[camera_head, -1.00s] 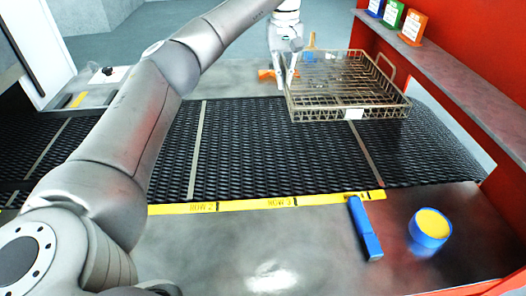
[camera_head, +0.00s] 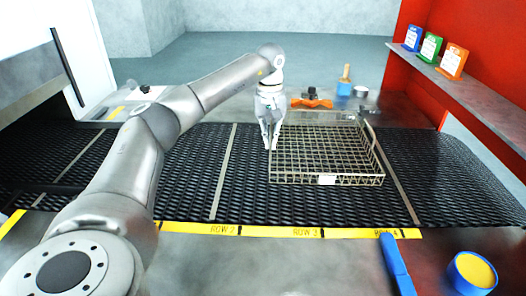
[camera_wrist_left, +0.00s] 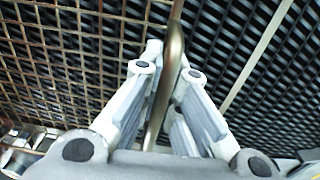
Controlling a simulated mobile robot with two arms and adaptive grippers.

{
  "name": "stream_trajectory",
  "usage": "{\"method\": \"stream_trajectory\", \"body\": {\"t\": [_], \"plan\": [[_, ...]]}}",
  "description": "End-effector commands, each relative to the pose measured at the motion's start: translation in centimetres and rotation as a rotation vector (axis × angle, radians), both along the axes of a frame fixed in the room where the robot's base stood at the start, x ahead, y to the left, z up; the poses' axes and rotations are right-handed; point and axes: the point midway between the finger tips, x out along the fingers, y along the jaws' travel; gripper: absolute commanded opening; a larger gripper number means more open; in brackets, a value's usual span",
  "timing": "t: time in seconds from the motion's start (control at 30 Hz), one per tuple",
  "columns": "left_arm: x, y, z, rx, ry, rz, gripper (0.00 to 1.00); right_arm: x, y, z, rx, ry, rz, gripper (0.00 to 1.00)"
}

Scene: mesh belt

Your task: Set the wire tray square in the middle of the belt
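The wire tray (camera_head: 325,152), an open brown wire basket with a white tag on its near side, is over the black mesh belt (camera_head: 185,185), its far side near the belt's far edge. Its near side runs roughly parallel to the yellow strip. I cannot tell whether its bottom touches the belt. My left gripper (camera_head: 271,147) is at the tray's left side. In the left wrist view its fingers (camera_wrist_left: 172,72) are closed around the tray's brown handle bar (camera_wrist_left: 174,45). The right gripper is not in view.
A yellow strip with row marks (camera_head: 270,231) edges the near side. A blue bar (camera_head: 396,265) and a blue-yellow round container (camera_head: 473,271) lie on the near counter. An orange object (camera_head: 311,103) is behind the tray. A red wall with a shelf (camera_head: 475,90) is at right.

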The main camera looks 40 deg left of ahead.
Motion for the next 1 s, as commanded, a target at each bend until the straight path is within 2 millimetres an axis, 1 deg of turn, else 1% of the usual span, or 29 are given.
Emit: {"method": "stream_trajectory", "body": {"t": [0.1,0.27,0.33,0.4,0.53,0.9,0.93,1.0], "plan": [[-0.6,0.9,-1.2,-0.002,-0.003,0.0,0.0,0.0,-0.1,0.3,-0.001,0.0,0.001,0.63],[-1.0,1.6,-2.1,-0.001,-0.003,0.001,0.0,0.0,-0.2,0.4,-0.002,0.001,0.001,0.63],[-1.4,2.1,-2.8,0.0,0.0,0.002,0.0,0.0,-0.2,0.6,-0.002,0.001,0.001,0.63],[-1.4,1.9,-3.9,-0.001,0.002,-0.001,0.0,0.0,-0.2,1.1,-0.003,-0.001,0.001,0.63],[-1.3,1.9,-5.3,-0.002,-0.003,-0.001,0.0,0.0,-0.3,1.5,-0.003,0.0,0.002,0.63],[-1.2,1.9,-5.9,-0.002,-0.004,0.0,0.0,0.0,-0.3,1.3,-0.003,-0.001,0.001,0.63],[-1.3,1.9,-6.0,0.0,-0.001,0.0,0.07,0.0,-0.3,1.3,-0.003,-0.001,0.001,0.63],[-1.3,1.9,-6.0,0.0,-0.001,0.0,0.16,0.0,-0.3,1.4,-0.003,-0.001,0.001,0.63]]}}
